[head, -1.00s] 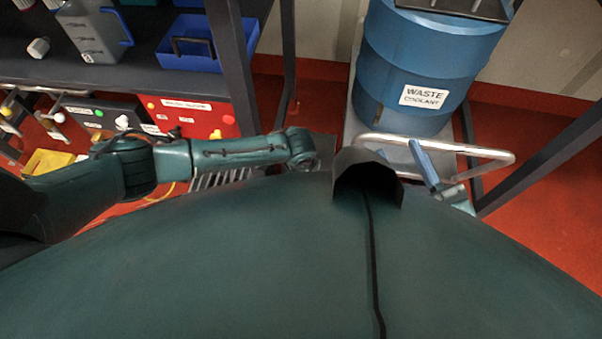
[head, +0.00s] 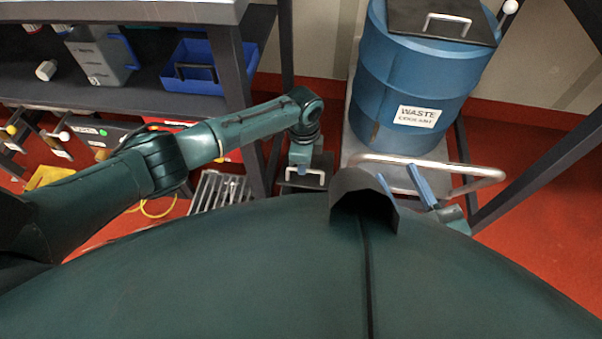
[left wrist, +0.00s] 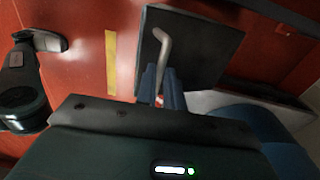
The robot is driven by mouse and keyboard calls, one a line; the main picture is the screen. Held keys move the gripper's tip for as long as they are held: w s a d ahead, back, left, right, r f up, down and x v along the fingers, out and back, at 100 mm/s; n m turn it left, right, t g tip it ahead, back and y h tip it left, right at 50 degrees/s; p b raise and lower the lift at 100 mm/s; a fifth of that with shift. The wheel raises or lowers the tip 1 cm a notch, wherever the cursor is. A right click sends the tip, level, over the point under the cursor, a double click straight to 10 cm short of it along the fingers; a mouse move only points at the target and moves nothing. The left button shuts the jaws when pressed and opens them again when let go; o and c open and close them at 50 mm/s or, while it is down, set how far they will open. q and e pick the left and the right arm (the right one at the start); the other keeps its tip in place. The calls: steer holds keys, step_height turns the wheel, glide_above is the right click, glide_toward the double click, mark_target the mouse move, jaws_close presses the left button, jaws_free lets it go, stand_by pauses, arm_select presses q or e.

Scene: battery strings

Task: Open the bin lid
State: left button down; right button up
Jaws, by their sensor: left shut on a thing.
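A dark square lid (left wrist: 208,48) with a pale bent handle (left wrist: 162,48) shows in the left wrist view. My left gripper (left wrist: 160,88) is shut on that handle with its blue fingers. In the head view, my left gripper (head: 302,160) points down at the same pale handle (head: 302,173), left of the blue drum.
The blue waste coolant drum (head: 415,75) has its own dark lid (head: 440,15) with a handle. A bent tube handle (head: 480,178) belongs to the grey cart under it. A shelf (head: 100,95) with blue bins stands left. Dark posts flank the drum.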

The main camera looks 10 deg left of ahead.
arm_select(q)
steer(key=w+r, duration=0.2)
steer(key=w, duration=0.1)
steer(key=shift+w+a, duration=0.15)
stand_by(0.4)
